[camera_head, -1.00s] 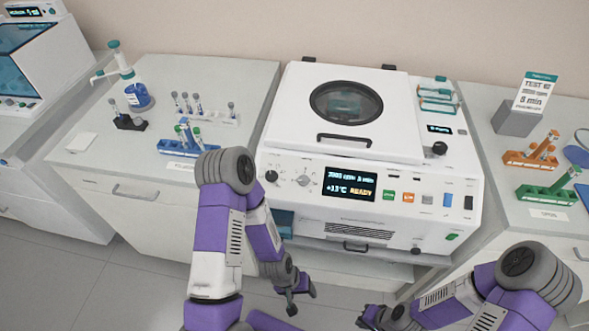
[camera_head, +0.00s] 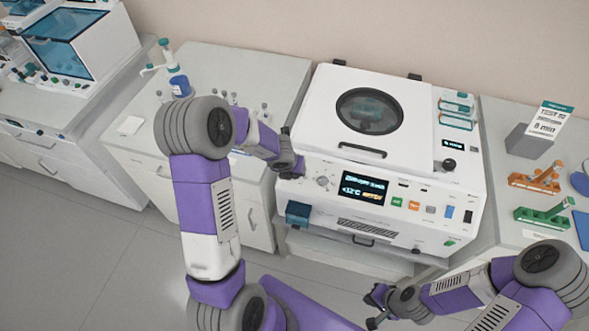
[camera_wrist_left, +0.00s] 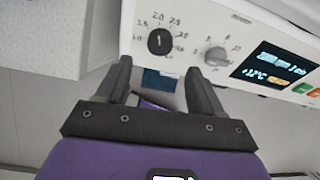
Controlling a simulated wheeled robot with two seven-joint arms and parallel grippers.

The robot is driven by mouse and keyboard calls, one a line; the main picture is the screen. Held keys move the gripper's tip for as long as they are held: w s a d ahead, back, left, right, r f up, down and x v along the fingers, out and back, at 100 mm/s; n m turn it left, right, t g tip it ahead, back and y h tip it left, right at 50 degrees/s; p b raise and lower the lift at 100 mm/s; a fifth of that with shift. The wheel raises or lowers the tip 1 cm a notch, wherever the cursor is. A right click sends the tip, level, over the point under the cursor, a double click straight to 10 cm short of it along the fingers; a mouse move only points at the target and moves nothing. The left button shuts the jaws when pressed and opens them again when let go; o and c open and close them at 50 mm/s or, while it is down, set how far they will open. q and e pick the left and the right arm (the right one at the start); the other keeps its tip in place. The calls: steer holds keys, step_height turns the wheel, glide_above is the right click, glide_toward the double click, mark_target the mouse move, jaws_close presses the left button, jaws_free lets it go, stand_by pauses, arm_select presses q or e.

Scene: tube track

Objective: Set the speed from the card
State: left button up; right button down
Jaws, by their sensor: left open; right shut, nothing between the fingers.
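The white centrifuge (camera_head: 409,95) has its round-windowed lid down. Its front panel has a lit display (camera_head: 361,187) with small, blurred text. In the left wrist view a black speed knob (camera_wrist_left: 160,42) with a numbered dial lies just beyond my open left gripper (camera_wrist_left: 160,75), between the fingertip lines and apart from them. A grey knob (camera_wrist_left: 216,56) is to its right; it also shows in the head view (camera_head: 322,182). My left gripper (camera_head: 291,167) covers the black knob in the head view. The card (camera_head: 550,120) stands upright at the right, its print hard to read. My right gripper (camera_head: 374,305) is shut and empty, low in front.
A grey block (camera_head: 528,141) stands by the card, with orange (camera_head: 535,181) and green (camera_head: 543,217) racks nearby. A bottle (camera_head: 180,85) is on the left bench, partly behind my left arm. The floor before the centrifuge is free.

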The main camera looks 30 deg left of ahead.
arm_select(q)
steer(key=shift+n, duration=0.5)
steer(key=b+x, duration=0.1)
steer(key=x, duration=0.1)
steer(key=b+x, duration=0.1)
steer(key=x, duration=0.1)
steer(key=b+x, duration=0.1)
steer(key=x, duration=0.2)
steer(key=shift+w+a, duration=0.1)
steer(key=shift+w, duration=0.2)
steer(key=c, duration=1.1)
steer(key=shift+o, duration=0.2)
